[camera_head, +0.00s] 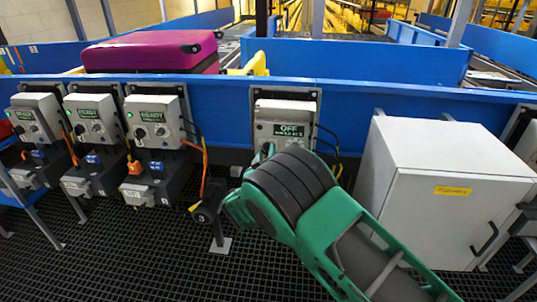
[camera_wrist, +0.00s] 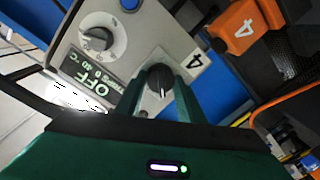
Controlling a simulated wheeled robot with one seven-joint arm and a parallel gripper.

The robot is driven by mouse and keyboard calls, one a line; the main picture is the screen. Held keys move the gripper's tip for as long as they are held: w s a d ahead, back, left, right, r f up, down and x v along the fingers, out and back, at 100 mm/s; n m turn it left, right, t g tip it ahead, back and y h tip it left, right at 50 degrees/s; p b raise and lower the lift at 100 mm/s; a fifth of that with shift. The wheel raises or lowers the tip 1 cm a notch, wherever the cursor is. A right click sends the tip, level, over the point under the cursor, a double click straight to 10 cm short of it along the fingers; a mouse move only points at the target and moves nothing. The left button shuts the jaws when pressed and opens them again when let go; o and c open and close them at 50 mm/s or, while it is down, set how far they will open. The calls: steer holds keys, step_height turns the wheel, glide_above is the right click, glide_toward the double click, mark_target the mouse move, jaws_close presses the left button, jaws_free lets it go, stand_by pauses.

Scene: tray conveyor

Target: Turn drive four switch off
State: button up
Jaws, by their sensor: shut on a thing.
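The drive four control box (camera_head: 280,112) is mounted on the blue conveyor side, and its display (camera_head: 290,130) reads OFF. In the wrist view the display (camera_wrist: 95,75) also reads OFF, and a "4" label (camera_wrist: 195,60) sits beside the black rotary switch (camera_wrist: 160,82). My gripper (camera_wrist: 163,88) is shut on this switch, one green finger on each side. In the head view my green arm reaches up to the box, and my gripper (camera_head: 267,152) hides the switch there. A grey dial (camera_wrist: 97,34) is further up the panel, apart from the fingers.
Three similar drive boxes (camera_head: 152,120) to the left have lit green displays. A white cabinet (camera_head: 435,195) stands close on the right. An orange part marked 4 (camera_wrist: 240,30) is near the box. A magenta suitcase (camera_head: 150,52) lies behind.

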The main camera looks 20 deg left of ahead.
steer(key=n, duration=0.4)
steer(key=shift+a+r, duration=0.1)
steer(key=shift+a+n+h, duration=0.1)
steer(key=shift+n+h, duration=0.2)
steer(key=shift+n, duration=1.6)
steer(key=o, duration=1.1)
steer(key=shift+c, duration=0.2)
steer(key=shift+s, duration=0.1)
steer(key=v, duration=1)
steer(key=shift+s, duration=0.2)
